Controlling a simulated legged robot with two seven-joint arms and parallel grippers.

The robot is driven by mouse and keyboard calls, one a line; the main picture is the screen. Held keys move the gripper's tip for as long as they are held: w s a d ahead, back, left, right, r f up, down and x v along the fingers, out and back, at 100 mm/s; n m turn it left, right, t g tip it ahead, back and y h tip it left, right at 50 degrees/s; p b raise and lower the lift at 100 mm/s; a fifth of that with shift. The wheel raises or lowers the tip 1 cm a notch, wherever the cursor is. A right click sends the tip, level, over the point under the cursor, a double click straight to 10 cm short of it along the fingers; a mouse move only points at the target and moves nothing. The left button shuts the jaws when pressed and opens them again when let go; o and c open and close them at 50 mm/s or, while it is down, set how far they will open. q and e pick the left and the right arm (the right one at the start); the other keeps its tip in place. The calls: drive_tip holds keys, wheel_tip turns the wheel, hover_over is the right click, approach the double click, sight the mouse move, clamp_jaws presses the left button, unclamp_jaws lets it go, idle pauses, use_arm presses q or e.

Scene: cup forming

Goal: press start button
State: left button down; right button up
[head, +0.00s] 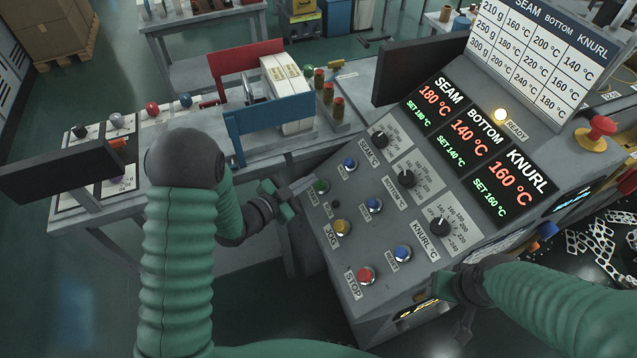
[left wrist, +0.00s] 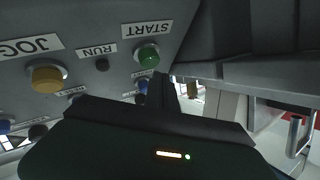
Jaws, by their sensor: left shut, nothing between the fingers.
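The green start button (head: 321,186) sits at the left edge of the sloped grey control panel (head: 362,262). It also shows in the left wrist view (left wrist: 148,55), below the START label. My left gripper (head: 308,185) is shut and empty, with its fingertips just left of the button. I cannot tell whether they touch it; in the left wrist view the button looks uncovered. My right gripper (head: 464,325) hangs by the panel's lower right side, and its fingers are too dark to read.
Nearby are the yellow JOG button (head: 341,228), red STOP button (head: 366,275), blue buttons and black knobs. SEAM, BOTTOM and KNURL readings match their set values; the READY lamp (head: 501,115) glows. A red mushroom button (head: 601,127) stands right. A side table with a blue plate (head: 268,127) is left.

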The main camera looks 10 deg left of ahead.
use_arm(q)
drive_tip(key=shift+f, duration=0.15)
idle(0.3)
drive_tip(key=shift+w+d+f+b, duration=0.1)
drive_tip(key=shift+d+f+b, duration=0.1)
drive_tip(key=shift+b, duration=0.1)
drive_tip(key=shift+w+d+f+b, duration=0.15)
drive_tip(key=shift+d+f+b, duration=0.1)
drive_tip(key=shift+f+b, duration=0.15)
idle(0.6)
drive_tip(key=shift+r, duration=0.1)
drive_tip(key=shift+s+a+r+p, duration=0.3)
drive_tip(key=shift+a+r+p, duration=0.2)
drive_tip(key=shift+r+p, duration=0.15)
drive_tip(key=shift+r, duration=0.1)
drive_tip(key=r+p, duration=0.1)
drive_tip(key=s+a+r+p, duration=0.1)
drive_tip(key=a+r+p, duration=0.1)
drive_tip(key=r, duration=0.1)
drive_tip(key=shift+s+a, duration=0.2)
drive_tip(key=shift+s, duration=0.1)
idle(0.4)
